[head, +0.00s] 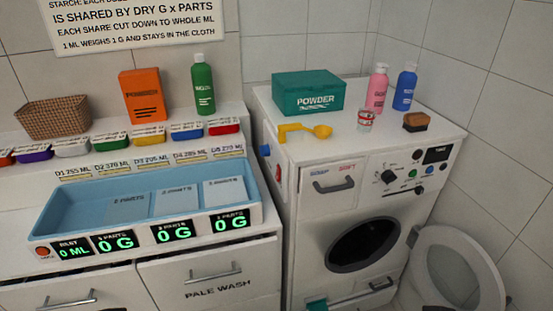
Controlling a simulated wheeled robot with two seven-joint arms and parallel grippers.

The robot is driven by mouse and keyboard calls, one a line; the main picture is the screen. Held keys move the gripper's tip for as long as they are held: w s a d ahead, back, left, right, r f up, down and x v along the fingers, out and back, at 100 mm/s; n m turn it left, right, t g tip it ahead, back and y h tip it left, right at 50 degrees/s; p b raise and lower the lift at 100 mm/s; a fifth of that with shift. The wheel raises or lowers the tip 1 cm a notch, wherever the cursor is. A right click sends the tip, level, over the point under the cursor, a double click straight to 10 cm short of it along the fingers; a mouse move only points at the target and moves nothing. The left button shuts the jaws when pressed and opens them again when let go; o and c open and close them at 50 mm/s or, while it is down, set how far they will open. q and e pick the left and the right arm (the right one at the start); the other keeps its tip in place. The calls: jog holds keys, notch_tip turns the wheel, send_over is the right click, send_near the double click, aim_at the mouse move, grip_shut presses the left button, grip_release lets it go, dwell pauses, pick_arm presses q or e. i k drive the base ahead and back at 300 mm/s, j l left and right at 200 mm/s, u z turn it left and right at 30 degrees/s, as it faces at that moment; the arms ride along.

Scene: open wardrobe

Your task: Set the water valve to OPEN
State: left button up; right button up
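The white washing machine (333,204) stands right of centre in the head view. On its left side are a small blue fitting (265,150) and a red fitting (277,175) below it. One of these may be the water valve, but I can read no OPEN mark or setting on them. The front panel has a black knob (389,176) and small coloured buttons. Neither gripper can be made out; only small dark slivers, perhaps of my arms, show at the bottom edge.
A teal POWDER box (308,93), yellow scoop (305,131), glass (365,121), brush (416,122), pink bottle (378,88) and blue bottle (405,87) stand on the machine. A narrow gap separates it from the counter with the blue tray (88,212). A round white door (457,272) sticks out at right.

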aim_at(264, 150)
jog(key=i+l, duration=0.2)
jog(key=i, duration=0.3)
jog(key=i+l, duration=0.2)
jog(key=i, duration=0.3)
